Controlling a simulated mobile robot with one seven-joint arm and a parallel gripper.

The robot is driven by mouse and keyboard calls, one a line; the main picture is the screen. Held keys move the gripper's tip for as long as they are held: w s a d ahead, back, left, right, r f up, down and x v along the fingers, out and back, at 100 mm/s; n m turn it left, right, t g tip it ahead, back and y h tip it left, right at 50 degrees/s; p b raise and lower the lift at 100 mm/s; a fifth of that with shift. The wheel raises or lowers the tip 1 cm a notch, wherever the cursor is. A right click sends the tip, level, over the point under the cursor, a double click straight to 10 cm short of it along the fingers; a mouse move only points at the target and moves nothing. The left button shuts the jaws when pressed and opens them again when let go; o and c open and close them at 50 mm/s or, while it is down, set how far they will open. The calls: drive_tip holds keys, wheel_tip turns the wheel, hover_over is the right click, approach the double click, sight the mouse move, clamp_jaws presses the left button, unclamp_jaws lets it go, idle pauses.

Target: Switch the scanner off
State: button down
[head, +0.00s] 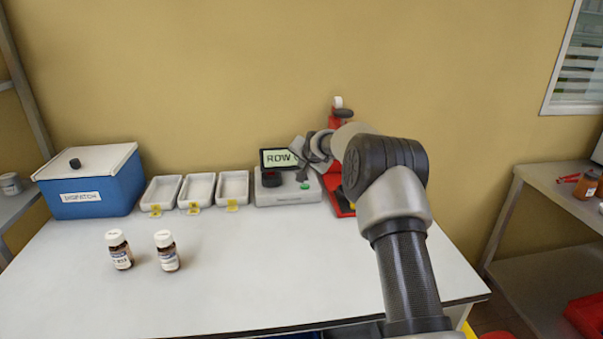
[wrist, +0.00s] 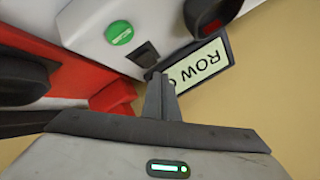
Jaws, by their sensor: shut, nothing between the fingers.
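The scanner (head: 285,196) is a white box at the back of the table with a lit screen (head: 276,158) reading "ROW"; the rest of the text is covered by my arm. A green button (head: 305,186) is on its top right. In the wrist view the scanner's white body (wrist: 88,18) shows the green button (wrist: 119,34) and a small black switch-like part (wrist: 145,54). My gripper (wrist: 158,76) is shut and empty, its tips close to that black part; I cannot tell whether they touch. The lit screen (wrist: 203,68) is right beside the fingers.
A red stand (head: 335,190) is immediately right of the scanner. Three white trays (head: 233,187) with yellow tags stand to its left, then a blue DISPATCH box (head: 90,190). Two brown bottles (head: 120,252) (head: 166,253) stand at front left. The table's middle is clear.

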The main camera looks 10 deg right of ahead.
drive_tip(key=shift+f, duration=0.15)
idle(0.5)
drive_tip(key=shift+w+f+b, duration=0.1)
drive_tip(key=shift+f+b, duration=0.15)
drive_tip(key=shift+b, duration=0.05)
drive_tip(key=shift+f, duration=0.4)
idle(0.5)
drive_tip(key=shift+r, duration=0.1)
drive_tip(key=shift+r, duration=0.7)
drive_tip(key=shift+s+r+p, duration=0.2)
drive_tip(key=shift+r+p, duration=0.35)
drive_tip(key=shift+r, duration=0.7)
drive_tip(key=shift+s+r+p, duration=0.2)
drive_tip(key=shift+r+p, duration=0.35)
drive_tip(key=shift+r, duration=0.65)
